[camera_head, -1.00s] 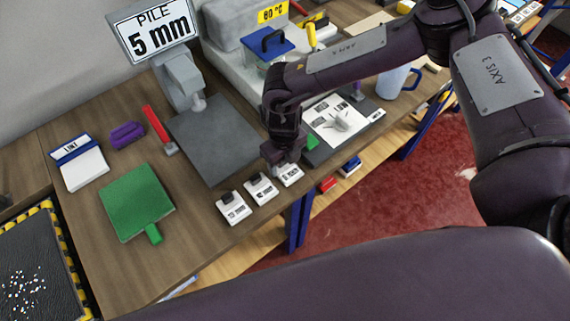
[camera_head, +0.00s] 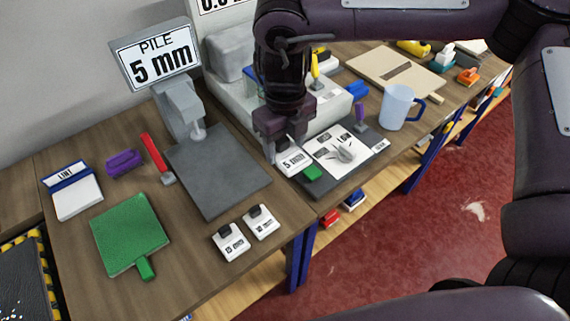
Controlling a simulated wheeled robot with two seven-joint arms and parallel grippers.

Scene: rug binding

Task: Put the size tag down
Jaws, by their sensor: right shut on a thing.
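My right gripper (camera_head: 284,138) is shut on a white size tag (camera_head: 293,162) that reads 5 mm. The tag hangs at the left edge of the right dark mat (camera_head: 330,191), beside a green piece (camera_head: 312,173); I cannot tell whether it touches anything below. Two more white tags with dark grips, one nearer (camera_head: 230,243) and one farther (camera_head: 261,221), lie on the table near its front edge. A sign (camera_head: 156,59) at the back left reads PILE 5 mm. My left gripper is not in view.
A bare dark grey mat (camera_head: 216,175) lies left of the gripper. A printed white sheet (camera_head: 338,145) with a grey tuft lies on the right mat. A pale blue mug (camera_head: 396,106) stands to the right. A green board (camera_head: 129,234), purple block (camera_head: 125,162) and red-handled tool (camera_head: 155,152) lie left.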

